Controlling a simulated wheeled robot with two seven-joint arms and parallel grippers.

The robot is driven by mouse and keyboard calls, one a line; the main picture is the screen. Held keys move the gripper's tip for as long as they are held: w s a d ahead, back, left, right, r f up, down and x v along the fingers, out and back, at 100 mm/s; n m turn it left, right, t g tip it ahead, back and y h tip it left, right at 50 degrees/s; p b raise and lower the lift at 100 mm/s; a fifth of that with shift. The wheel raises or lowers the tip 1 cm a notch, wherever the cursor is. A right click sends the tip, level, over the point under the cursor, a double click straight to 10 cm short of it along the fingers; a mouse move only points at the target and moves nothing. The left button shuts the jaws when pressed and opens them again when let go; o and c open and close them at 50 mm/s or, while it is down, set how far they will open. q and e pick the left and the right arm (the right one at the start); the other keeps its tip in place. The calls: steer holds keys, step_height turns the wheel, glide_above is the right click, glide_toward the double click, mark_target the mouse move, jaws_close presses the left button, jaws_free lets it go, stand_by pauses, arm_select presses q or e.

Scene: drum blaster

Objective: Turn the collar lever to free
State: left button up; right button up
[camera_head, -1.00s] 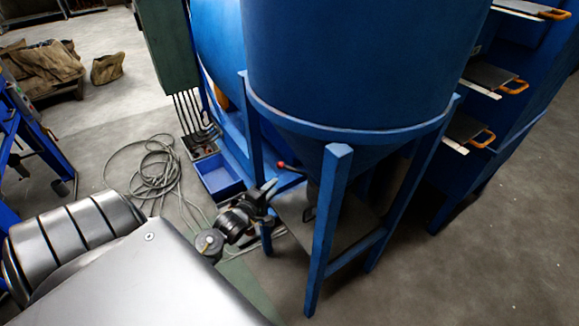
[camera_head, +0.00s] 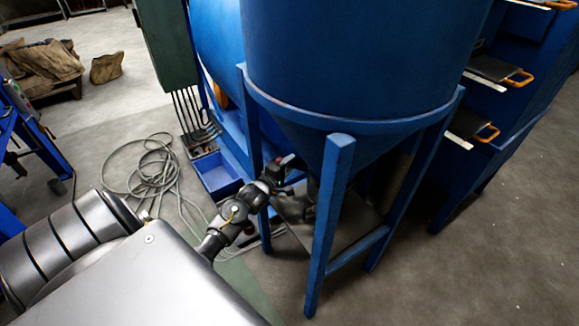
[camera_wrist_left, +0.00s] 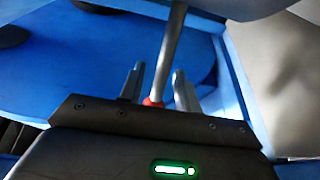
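The collar lever shows in the left wrist view as a grey rod (camera_wrist_left: 173,45) with a red knob (camera_wrist_left: 153,102) at its near end. In the left wrist view the two fingers of my left gripper (camera_wrist_left: 158,82) stand apart on either side of the rod, with gaps visible. The lever sits below the cone of the blue hopper (camera_head: 300,135). My right gripper is in neither view.
A blue hopper leg (camera_head: 330,230) stands just right of my left gripper. A blue bin (camera_head: 216,176) and coiled hose (camera_head: 150,175) lie on the floor to the left. Shelves with orange handles (camera_head: 488,131) stand at the right. Open floor lies at lower right.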

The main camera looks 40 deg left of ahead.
arm_select(q)
steer(key=shift+w, duration=0.25)
jaws_close()
